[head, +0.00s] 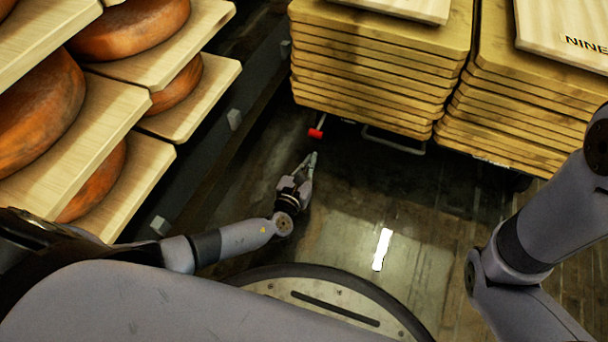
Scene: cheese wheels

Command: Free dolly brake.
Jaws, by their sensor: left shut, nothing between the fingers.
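A small red piece (316,133), which looks like the brake pedal, sits low at the near left corner of the dolly under the left stack of boards. The dolly shows only as a metal bar (393,144) below the boards; the rest is hidden in shadow. My left gripper (312,158) is shut and empty, pointing at the red piece from just in front of it. A small gap shows between fingertips and red piece. My right arm comes in at the right edge, but its gripper is out of view.
Two tall stacks of wooden boards (375,70) (530,110) stand side by side ahead. Shelves with orange cheese wheels (130,28) line the left side. The wooden floor (400,220) between them and my base is clear.

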